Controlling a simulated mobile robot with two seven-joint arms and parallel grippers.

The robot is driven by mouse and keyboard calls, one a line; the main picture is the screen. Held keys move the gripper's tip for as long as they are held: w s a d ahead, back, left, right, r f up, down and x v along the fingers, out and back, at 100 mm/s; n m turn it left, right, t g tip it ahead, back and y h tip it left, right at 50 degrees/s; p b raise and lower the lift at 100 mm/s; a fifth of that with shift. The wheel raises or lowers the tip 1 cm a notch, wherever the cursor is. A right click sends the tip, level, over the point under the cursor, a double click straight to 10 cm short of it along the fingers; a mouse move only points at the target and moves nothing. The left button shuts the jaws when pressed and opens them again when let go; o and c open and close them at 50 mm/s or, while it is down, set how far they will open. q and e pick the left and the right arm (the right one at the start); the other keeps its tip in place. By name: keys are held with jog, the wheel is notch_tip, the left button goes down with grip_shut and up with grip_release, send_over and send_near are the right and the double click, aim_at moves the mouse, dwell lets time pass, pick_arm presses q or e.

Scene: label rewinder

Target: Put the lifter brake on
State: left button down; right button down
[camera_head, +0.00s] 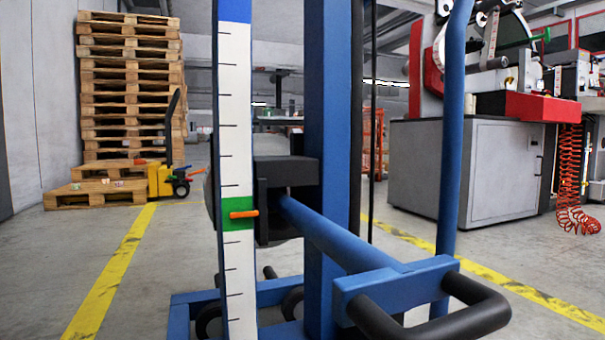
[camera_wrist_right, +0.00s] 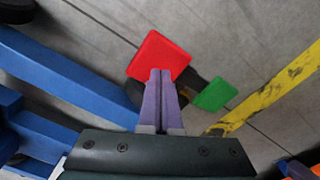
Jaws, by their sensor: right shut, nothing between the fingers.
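The blue lifter (camera_head: 328,120) stands close in front of me in the head view, with a black-gripped push handle (camera_head: 470,312) at lower right. In the right wrist view a red pedal (camera_wrist_right: 158,50) and a green pedal (camera_wrist_right: 215,94) sit low over the grey floor, with a dark part between them. My right gripper (camera_wrist_right: 160,74) has its purple fingers shut and empty. Its tips overlap the lower part of the red pedal in the picture; I cannot tell whether they touch it. The pedals do not show in the head view. My left gripper is in neither view.
Blue lifter frame bars (camera_wrist_right: 70,75) run along the left of the wrist view. A white scale (camera_head: 235,120) with a green band stands on the lifter. Stacked pallets (camera_head: 130,90) and a yellow pallet truck (camera_head: 160,180) are left; a grey machine cabinet (camera_head: 470,165) is right.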

dwell(0.3)
jog(key=shift+f+b, duration=0.7)
jog(key=shift+f, duration=0.4)
jog(key=shift+d+f+b, duration=0.1)
jog(key=shift+f+b, duration=0.2)
jog(key=shift+f, duration=0.3)
jog(key=shift+f+b, duration=0.3)
jog(key=shift+f, duration=0.4)
jog(key=shift+r, duration=0.1)
notch_tip(320, 180, up, 9)
jog(key=p, duration=1)
jog(key=shift+r+p, duration=0.1)
jog(key=shift+p, duration=0.3)
